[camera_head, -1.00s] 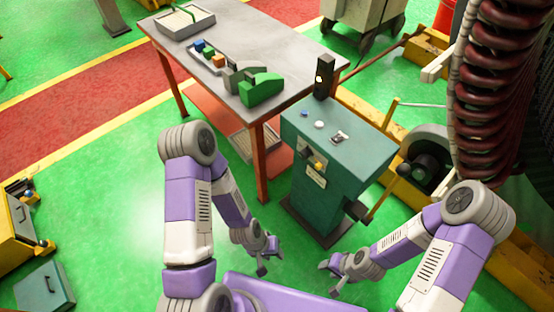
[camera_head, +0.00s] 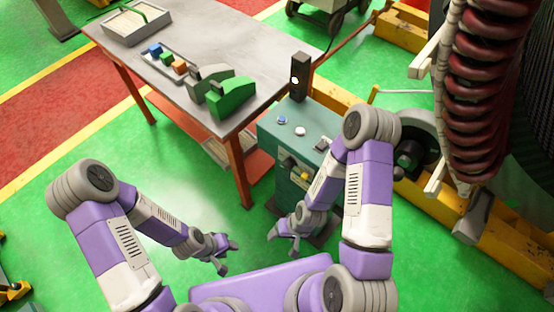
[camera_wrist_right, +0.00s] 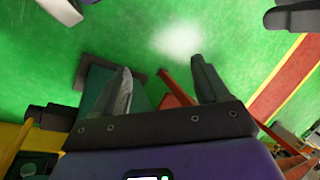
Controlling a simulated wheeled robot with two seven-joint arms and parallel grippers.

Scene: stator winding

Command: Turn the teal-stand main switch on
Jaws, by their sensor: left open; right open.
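The teal stand (camera_head: 270,126) is right of centre in the head view, with buttons on its sloped top. A black and yellow switch (camera_head: 303,173) is on its front face, beside a dark knob (camera_head: 289,163). My right arm hides the right part of the stand. My right gripper (camera_head: 283,241) is open and empty, low in front of the stand and apart from the switch. My left gripper (camera_head: 229,256) is open and empty, further left over the floor. In the right wrist view, part of the stand (camera_wrist_right: 97,84) shows behind one finger; the switch is not visible there.
A grey-topped table (camera_head: 190,45) with orange legs stands left of the stand, bearing a tray (camera_head: 136,24), small blocks and a green part (camera_head: 231,97). A black post with a lit lamp (camera_head: 299,77) rises behind the stand. Yellow beams (camera_head: 440,213) lie at right.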

